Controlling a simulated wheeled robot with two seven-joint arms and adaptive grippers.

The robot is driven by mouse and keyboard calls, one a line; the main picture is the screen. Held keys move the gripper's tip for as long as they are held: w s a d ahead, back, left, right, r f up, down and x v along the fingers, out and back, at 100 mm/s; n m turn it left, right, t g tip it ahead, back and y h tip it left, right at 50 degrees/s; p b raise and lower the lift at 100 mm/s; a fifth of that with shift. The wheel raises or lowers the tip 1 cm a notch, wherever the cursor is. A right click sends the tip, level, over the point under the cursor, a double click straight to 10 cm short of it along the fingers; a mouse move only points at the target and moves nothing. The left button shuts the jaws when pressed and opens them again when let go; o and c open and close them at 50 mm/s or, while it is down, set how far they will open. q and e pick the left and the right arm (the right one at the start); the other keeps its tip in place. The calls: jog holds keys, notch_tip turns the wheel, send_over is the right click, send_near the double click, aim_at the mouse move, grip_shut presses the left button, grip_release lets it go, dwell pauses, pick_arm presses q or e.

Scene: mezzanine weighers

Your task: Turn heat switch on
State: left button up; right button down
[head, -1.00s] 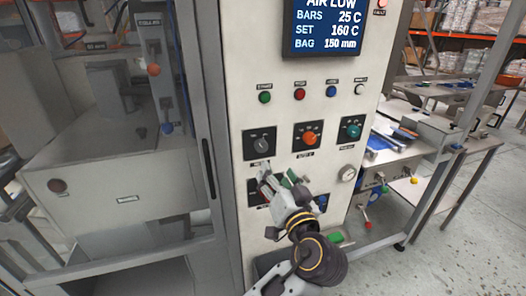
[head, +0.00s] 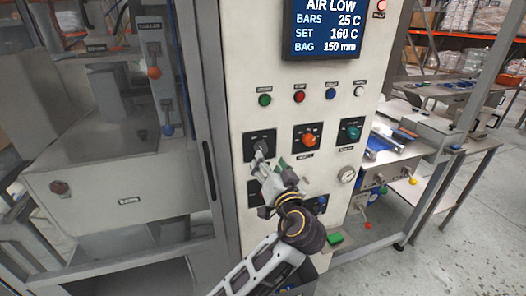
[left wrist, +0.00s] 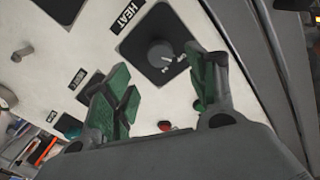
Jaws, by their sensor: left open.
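The heat switch (left wrist: 160,53) is a dark round knob with a light pointer on a black square plate, beside a HEAT label (left wrist: 126,17) in the left wrist view. In the head view, a dark knob (head: 261,144) at the left of the selector row appears to be this switch; its label is unreadable there. My left gripper (head: 270,168) is open and empty, just below that knob. In the left wrist view, its green-padded fingers (left wrist: 163,82) are spread close to the switch's plate. Contact cannot be told. My right gripper is out of view.
An orange knob (head: 309,139) and a teal knob (head: 351,132) sit to the right. Several buttons line up above, under a blue display (head: 335,28). A glazed door frame (head: 197,110) borders the panel at left. A steel bench (head: 395,155) stands at right.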

aim_at(262, 150)
pick_arm(q)
jog(key=p+x, duration=0.1)
jog(key=x, duration=0.5)
jog(key=shift+w+a, duration=0.1)
jog(key=shift+w, duration=0.05)
jog(key=shift+w+a, duration=0.1)
jog(key=shift+w, duration=0.4)
jog(key=c, duration=1)
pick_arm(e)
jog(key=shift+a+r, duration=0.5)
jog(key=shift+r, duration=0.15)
